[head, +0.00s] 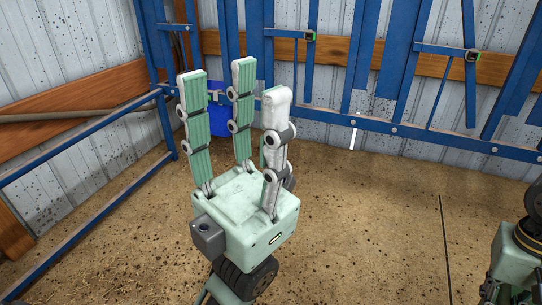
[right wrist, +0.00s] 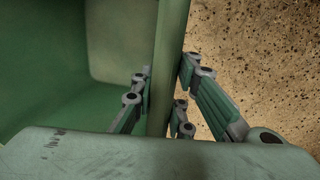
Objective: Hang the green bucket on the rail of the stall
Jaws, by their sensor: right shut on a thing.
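The green bucket (right wrist: 120,45) fills the left half of the right wrist view, and its open inside shows. My right gripper (right wrist: 160,95) is shut on the bucket's wall, with fingers on both the inner and outer sides. The bucket is not seen in the head view, and its handle is not seen in either view. My left gripper (head: 237,90) stands in the middle of the head view with its fingers up, spread open and empty. The stall's blue rail (head: 400,131) runs along the back wall behind it.
A blue container (head: 218,115) is at the back rail, partly hidden by my left gripper's fingers. Blue side rails (head: 70,126) close off the left. Blue uprights and wooden boards line the metal wall. The brown dirt floor (head: 370,220) is clear at centre right.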

